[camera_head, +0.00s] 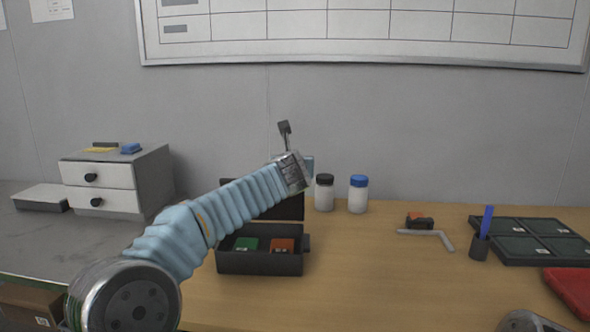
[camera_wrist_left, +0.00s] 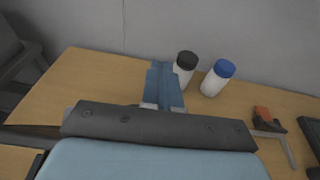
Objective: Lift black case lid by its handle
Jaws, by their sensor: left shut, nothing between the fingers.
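The black case (camera_head: 260,264) sits on the wooden table with a green block (camera_head: 245,244) and an orange-red block (camera_head: 281,245) inside. Its dark lid (camera_head: 291,209) stands raised behind the case, mostly hidden by my left arm. I cannot make out the lid's handle. My left arm crosses above the case. My left gripper (camera_head: 308,164) is beyond its wrist, above the lid and largely hidden in the head view. In the left wrist view its blue fingers (camera_wrist_left: 164,88) are shut together and empty. My right gripper is not in view.
A black-capped bottle (camera_head: 325,194) and a blue-capped bottle (camera_head: 358,195) stand just right of the lid. A grey drawer unit (camera_head: 150,180) is at left. The front middle table is clear.

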